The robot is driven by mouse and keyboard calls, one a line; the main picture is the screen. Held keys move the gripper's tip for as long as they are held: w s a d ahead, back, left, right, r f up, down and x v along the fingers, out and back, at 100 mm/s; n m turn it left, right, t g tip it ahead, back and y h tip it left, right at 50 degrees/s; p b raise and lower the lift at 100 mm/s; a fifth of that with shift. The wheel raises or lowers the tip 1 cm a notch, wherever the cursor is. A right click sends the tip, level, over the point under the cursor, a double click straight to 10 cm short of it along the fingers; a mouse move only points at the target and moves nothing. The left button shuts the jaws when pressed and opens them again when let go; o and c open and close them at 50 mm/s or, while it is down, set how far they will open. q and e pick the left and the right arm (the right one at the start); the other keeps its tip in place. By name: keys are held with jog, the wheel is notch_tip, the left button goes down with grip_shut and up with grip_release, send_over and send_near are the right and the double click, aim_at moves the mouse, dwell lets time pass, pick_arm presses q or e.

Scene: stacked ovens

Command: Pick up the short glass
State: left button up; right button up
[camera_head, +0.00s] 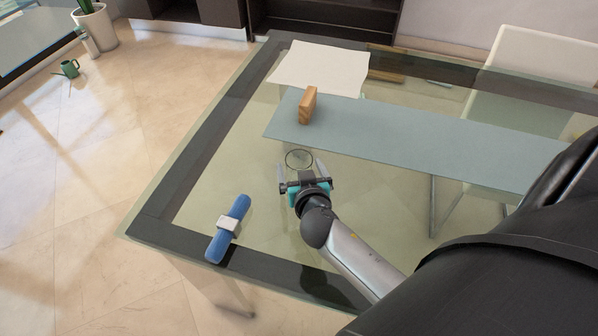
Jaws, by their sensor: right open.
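The short glass (299,158) stands on the glass-topped table. It is clear, and mainly its dark round rim shows. My right gripper (301,172) is open, with one pale finger to the left of the glass and one to the right. The glass seems to lie between or just beyond the fingertips; I cannot tell whether they touch it. The lower part of the glass is hard to see against the table and the gripper. My left gripper is not in view.
A blue cylinder with a white band (228,224) lies near the table's left edge. A wooden block (308,105) stands on a grey-blue runner (400,139) beyond the glass. A white sheet (322,68) lies farther back. A white chair (545,70) stands at the right.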

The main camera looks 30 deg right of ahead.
aim_at(297, 159)
jog(key=shift+b+x, duration=0.5)
jog(key=shift+x, duration=2.05)
jog(key=shift+c, duration=0.4)
jog(key=c, duration=1.3)
jog(key=shift+c, duration=0.6)
jog(key=shift+r, duration=0.1)
